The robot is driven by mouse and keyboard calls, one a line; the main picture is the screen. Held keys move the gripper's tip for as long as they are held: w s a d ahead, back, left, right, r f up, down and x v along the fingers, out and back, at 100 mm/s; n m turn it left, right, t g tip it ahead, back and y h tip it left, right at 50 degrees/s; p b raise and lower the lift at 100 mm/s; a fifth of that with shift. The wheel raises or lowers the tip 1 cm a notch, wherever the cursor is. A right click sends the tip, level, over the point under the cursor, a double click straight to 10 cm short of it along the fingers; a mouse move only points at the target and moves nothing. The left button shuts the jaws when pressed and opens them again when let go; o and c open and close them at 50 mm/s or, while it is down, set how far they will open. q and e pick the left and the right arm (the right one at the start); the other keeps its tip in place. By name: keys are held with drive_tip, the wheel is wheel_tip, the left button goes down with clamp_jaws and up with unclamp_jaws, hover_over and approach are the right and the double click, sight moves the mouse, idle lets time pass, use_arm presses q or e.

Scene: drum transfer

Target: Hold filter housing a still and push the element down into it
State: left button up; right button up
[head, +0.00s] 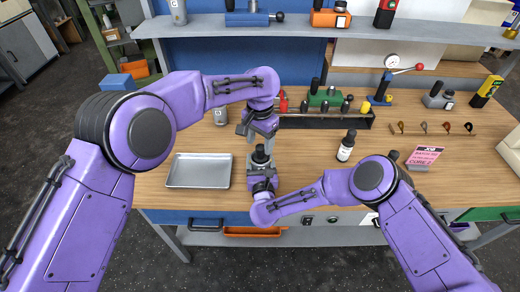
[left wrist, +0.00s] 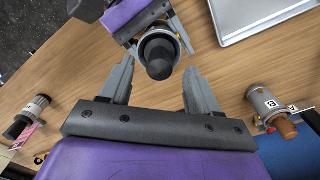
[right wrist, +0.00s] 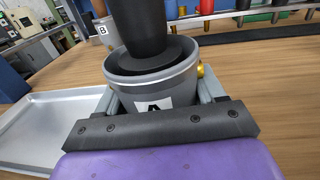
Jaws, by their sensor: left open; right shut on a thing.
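Filter housing a (right wrist: 155,88), a grey metal cup with an "A" label and a brass fitting, stands upright on the bench. My right gripper (head: 262,182) is shut on it, with a finger on either side in the right wrist view. The black element (right wrist: 143,28) stands upright in the housing's mouth; its wider collar shows near the rim, and its lower end is hidden inside. In the left wrist view the element's dark top (left wrist: 158,56) lies just beyond and between the fingertips of my left gripper (left wrist: 160,68). That gripper is open and empty above it.
A second housing labelled B (left wrist: 266,103) with a brown top stands behind. A metal tray (head: 199,171) lies left of housing a. Bare wood lies right of the housing.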

use_arm(q)
wheel_tip(320, 180, up, 8)
drive_tip(key=shift+f, duration=0.2)
use_arm(e)
drive_tip(key=o, duration=1.2)
drive_tip(key=shift+o, duration=0.2)
